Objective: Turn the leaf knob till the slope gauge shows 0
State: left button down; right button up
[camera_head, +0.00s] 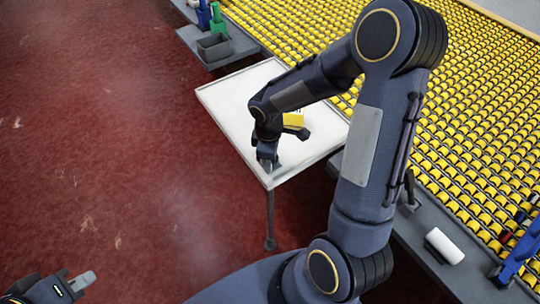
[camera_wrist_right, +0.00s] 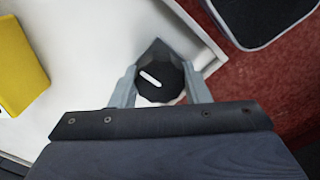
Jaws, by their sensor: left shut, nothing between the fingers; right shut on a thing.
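The leaf is a white, raised-edge panel (camera_head: 235,98) beside the yellow roller bed. The leaf knob (camera_wrist_right: 168,72) is dark and faceted with a white pointer line, near the leaf's corner in the right wrist view. My right gripper (camera_head: 268,163) is shut on the knob, one finger on each side. In the head view the gripper hides the knob. A yellow block (camera_head: 293,119), perhaps the slope gauge, stands on the leaf behind my right wrist; it also shows in the wrist view (camera_wrist_right: 20,65). No reading is legible. My left gripper (camera_head: 82,282) is shut and empty, low at the left.
The roller bed (camera_head: 480,100) fills the right side. A grey bin (camera_head: 214,46) and blue and green items stand on a ledge at the top. A white roll (camera_head: 444,246) lies on the bed's near edge. Red floor is clear at left.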

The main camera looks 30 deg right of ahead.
jog(key=shift+s+f, duration=0.15)
jog(key=shift+s, duration=0.05)
jog(key=o, duration=1)
jog(key=shift+w, duration=0.1)
jog(key=shift+c, duration=0.2)
jog(key=shift+r, duration=0.2)
jog(key=shift+w+r, duration=0.1)
jog(key=shift+r, duration=0.25)
notch_tip(320, 180, up, 7)
jog(key=shift+a+f, duration=0.1)
